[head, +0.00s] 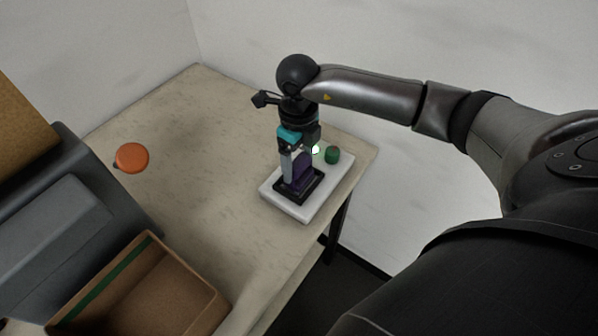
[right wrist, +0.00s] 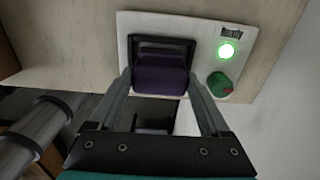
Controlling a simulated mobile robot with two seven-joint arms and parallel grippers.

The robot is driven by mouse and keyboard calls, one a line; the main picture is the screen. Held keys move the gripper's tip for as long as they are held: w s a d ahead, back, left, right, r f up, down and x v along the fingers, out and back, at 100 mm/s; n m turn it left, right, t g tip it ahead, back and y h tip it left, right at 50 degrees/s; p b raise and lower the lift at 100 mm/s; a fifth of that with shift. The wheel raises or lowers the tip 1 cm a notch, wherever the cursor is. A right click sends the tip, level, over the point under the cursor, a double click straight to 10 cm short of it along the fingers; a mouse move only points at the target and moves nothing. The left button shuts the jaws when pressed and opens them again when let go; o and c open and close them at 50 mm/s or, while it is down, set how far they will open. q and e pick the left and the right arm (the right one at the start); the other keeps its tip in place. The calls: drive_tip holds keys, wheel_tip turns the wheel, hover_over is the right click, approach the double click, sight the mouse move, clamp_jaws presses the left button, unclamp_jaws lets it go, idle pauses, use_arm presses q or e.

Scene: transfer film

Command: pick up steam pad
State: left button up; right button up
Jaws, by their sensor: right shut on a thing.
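The steam pad (head: 303,171) is a dark purple block standing at a black frame on a white base unit (head: 320,203). In the right wrist view the purple pad (right wrist: 160,80) sits between my two fingertips, in front of the black frame (right wrist: 150,44). My right gripper (head: 295,170) reaches down from above and is shut on the pad. It also shows in the right wrist view (right wrist: 160,85). I cannot tell whether the pad is clear of the frame. My left gripper is in neither view.
The white unit has a lit green light (right wrist: 226,50) marked Ready and a green knob (right wrist: 220,84). It stands near the table's (head: 190,200) right edge. An orange round thing (head: 132,157) and an open brown box (head: 150,295) are at left, beside a grey structure (head: 60,240).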

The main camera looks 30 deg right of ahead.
drive_tip(key=c, duration=0.4)
drive_tip(key=shift+r, duration=0.1)
